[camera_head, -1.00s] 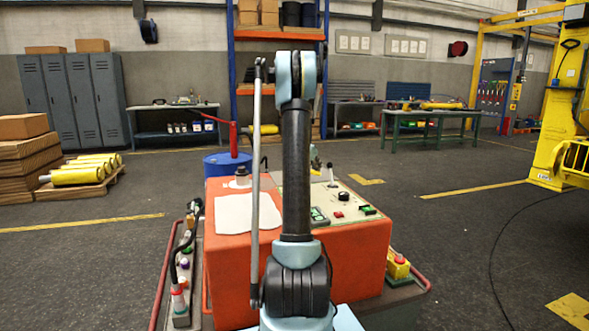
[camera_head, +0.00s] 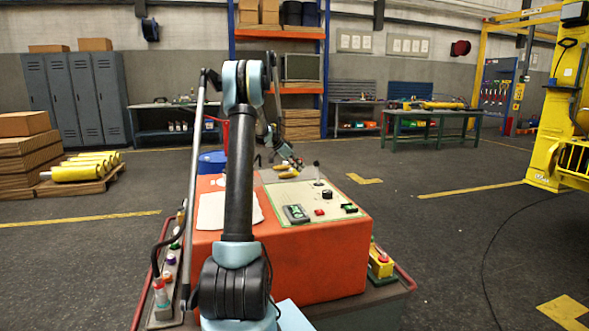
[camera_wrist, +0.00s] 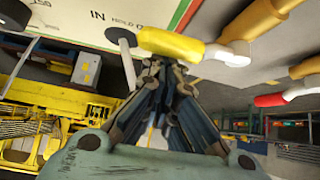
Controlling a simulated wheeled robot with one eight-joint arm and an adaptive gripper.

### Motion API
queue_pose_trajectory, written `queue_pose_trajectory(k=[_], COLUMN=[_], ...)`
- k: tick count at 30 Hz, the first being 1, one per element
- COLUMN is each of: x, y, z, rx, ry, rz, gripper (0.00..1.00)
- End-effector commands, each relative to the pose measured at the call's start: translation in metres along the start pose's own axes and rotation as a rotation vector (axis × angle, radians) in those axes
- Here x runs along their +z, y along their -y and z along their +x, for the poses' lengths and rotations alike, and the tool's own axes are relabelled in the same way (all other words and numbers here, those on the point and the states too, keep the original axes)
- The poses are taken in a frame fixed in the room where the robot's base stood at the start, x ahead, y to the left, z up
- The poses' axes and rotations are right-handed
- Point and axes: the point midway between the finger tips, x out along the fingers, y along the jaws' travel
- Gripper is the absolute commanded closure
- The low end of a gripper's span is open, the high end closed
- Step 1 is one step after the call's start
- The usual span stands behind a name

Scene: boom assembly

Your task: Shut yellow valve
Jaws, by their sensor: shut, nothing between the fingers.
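In the wrist view a yellow handle (camera_wrist: 170,45) with a pale end lies just beyond the tips of my gripper (camera_wrist: 163,68). It looks like the yellow valve. The fingers are together with nothing between them; whether they touch the handle I cannot tell. In the head view the end of my arm (camera_head: 284,152) is over the far edge of the orange console (camera_head: 310,255). The valve cannot be made out clearly there.
The wrist view also shows another yellow handle (camera_wrist: 255,20) and a red handle (camera_wrist: 272,100), both with pale ends. A dark-knobbed lever (camera_wrist: 122,37) stands near the fingers' left. In the head view a yellow box with a red button (camera_head: 381,262) sits on the console's right.

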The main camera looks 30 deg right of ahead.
Motion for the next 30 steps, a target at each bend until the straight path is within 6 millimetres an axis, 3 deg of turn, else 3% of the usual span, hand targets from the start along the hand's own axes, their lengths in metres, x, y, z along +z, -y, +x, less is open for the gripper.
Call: queue_pose_trajectory(k=[20,26,30], x=[-0.003,-0.004,-0.004], y=[-0.003,-0.003,-0.004], z=[0.002,-0.019,-0.045], rx=[0.003,0.003,0.003], ry=[0.002,0.002,0.001], rz=[0.004,0.004,0.003], gripper=[1.0,1.0,1.0])
